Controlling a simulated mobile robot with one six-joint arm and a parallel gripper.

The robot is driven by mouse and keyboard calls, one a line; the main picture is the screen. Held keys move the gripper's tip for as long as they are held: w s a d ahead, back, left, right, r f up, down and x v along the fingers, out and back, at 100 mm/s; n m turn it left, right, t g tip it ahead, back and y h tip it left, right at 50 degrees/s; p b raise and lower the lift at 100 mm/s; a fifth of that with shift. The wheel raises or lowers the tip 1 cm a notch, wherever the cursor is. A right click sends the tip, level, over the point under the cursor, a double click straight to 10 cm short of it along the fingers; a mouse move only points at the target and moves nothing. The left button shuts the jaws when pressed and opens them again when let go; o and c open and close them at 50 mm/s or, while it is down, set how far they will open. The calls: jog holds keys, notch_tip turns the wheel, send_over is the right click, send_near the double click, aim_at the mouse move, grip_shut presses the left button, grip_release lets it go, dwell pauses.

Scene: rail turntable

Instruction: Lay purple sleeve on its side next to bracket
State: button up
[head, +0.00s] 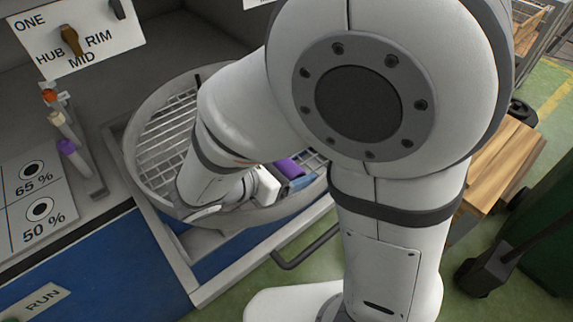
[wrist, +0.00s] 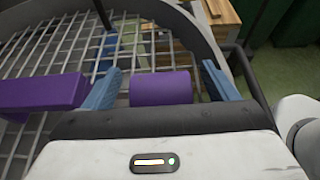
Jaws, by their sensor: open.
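The purple sleeve (wrist: 160,88) lies on its side on the wire grid, its length running across the wrist view. My gripper (wrist: 161,72) is open, with one blue finger beyond each end of the sleeve and a small gap at both ends. A purple bar (wrist: 42,92) lies to the left, outside the left finger; I cannot tell whether it is the bracket. A blue piece (wrist: 108,46) shows beyond the left finger. In the head view a purple part (head: 287,168) shows beside my gripper; I cannot tell which purple thing it is.
The grid sits in a round grey rimmed turntable (head: 136,137), partly hidden by my arm. A dial sign (head: 82,40) and percent card (head: 38,195) are nearby. A wooden crate (head: 505,165) stands right.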

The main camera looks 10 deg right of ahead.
jog(key=shift+c, duration=0.4)
jog(key=c, duration=1.2)
